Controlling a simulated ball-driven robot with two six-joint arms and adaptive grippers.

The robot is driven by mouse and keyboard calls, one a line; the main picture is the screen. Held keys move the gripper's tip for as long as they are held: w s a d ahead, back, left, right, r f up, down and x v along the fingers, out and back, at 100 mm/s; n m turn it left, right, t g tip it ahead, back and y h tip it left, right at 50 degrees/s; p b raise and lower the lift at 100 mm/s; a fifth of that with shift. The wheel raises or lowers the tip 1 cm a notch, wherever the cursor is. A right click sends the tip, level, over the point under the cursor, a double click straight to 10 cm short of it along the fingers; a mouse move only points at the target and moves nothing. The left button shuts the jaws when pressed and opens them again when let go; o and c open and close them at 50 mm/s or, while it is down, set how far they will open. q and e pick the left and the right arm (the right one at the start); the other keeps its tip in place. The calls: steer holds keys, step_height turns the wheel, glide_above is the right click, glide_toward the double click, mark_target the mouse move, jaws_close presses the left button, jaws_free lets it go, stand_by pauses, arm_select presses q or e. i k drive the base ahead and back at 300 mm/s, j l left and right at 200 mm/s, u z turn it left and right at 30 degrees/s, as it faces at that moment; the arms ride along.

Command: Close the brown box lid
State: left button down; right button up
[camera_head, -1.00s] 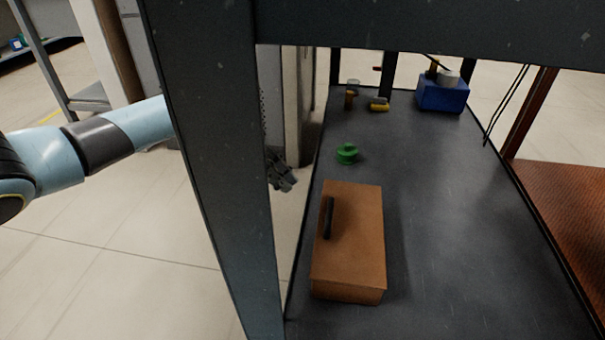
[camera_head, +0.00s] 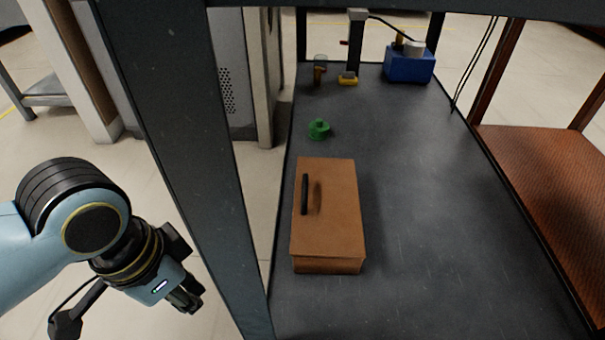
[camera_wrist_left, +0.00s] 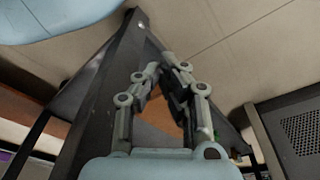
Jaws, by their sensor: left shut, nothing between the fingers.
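The brown box (camera_head: 335,212) sits on the dark tabletop, near its left edge, in the head view. Its lid lies flat on top, looks shut, and carries a black handle (camera_head: 305,194) on its left part. My left gripper (camera_head: 190,298) is shut and empty, left of the dark upright post and outside the table, apart from the box. In the left wrist view the fingers (camera_wrist_left: 168,85) show in front of the post, with part of the brown box (camera_wrist_left: 158,118) behind them. My right gripper is not in view.
The dark post (camera_head: 190,130) stands between my left gripper and the box. On the table (camera_head: 440,230) are a green object (camera_head: 318,129), a yellow object (camera_head: 348,79) and a blue box (camera_head: 410,66). The table's right side is clear.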

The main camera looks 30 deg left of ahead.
mark_target(326, 219)
steer(key=k+j+z, duration=0.1)
steer(key=j+z, duration=0.15)
steer(key=k+j+z, duration=0.1)
steer(key=j+z, duration=0.15)
steer(key=j, duration=0.15)
steer(key=k+j+z, duration=0.2)
steer(key=i+j, duration=0.1)
steer(key=j, duration=0.05)
